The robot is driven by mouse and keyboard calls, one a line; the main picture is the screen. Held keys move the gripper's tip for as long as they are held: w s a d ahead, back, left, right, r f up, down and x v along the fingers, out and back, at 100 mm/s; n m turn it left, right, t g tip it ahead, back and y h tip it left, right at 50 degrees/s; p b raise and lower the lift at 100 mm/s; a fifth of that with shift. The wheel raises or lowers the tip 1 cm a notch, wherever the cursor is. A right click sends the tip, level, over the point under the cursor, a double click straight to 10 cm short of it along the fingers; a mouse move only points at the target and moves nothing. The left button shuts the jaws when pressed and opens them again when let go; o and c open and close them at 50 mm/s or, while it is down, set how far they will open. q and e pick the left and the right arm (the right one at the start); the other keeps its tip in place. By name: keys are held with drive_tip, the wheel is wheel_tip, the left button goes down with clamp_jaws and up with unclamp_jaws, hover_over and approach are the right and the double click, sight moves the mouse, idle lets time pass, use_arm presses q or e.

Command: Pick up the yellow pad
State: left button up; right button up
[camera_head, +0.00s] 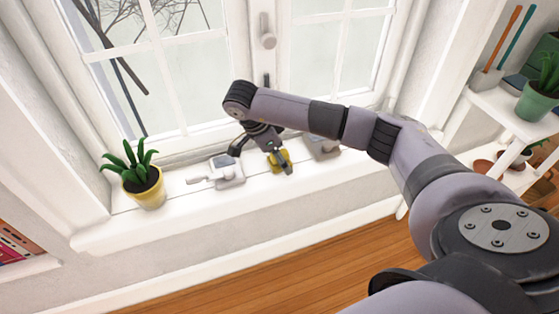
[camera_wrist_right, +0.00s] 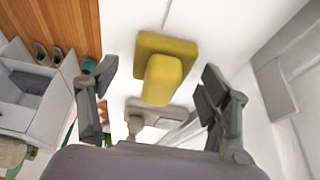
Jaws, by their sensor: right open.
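The yellow pad (camera_head: 283,156) lies on the white windowsill, partly hidden behind my right gripper (camera_head: 266,157). In the right wrist view the yellow pad (camera_wrist_right: 151,43) shows a square base with a narrower yellow block standing up toward the camera. My right gripper (camera_wrist_right: 157,80) is open, with one finger on each side of the yellow block. The fingers look apart from it, and whether they are level with it is hard to tell. My left gripper is not in view.
A light grey handled tool (camera_head: 228,172) lies left of the pad and another grey item (camera_head: 325,147) right of it. A plant in a yellow pot (camera_head: 148,194) stands at the sill's left end. The window (camera_head: 160,70) is close behind. White shelves (camera_head: 505,112) stand at right.

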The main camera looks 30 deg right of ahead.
sight(284, 153)
drive_tip(key=shift+c, duration=0.4)
drive_tip(key=c, duration=0.9)
drive_tip(key=shift+r, duration=0.1)
drive_tip(key=shift+c, duration=0.2)
drive_tip(key=shift+r, duration=0.45)
drive_tip(key=r, duration=0.1)
drive_tip(key=r+p, duration=0.1)
drive_tip(key=shift+s+r, duration=0.35)
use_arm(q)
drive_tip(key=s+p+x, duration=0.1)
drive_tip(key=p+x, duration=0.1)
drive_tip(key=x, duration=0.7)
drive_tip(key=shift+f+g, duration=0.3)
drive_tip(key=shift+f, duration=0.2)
use_arm(e)
drive_tip(key=s+a, duration=0.4)
drive_tip(key=s, duration=1.3)
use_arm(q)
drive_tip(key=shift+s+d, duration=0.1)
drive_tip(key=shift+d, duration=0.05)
use_arm(e)
drive_tip(key=shift+w+a+f, duration=0.1)
drive_tip(key=o, duration=0.4)
drive_tip(key=c, duration=0.5)
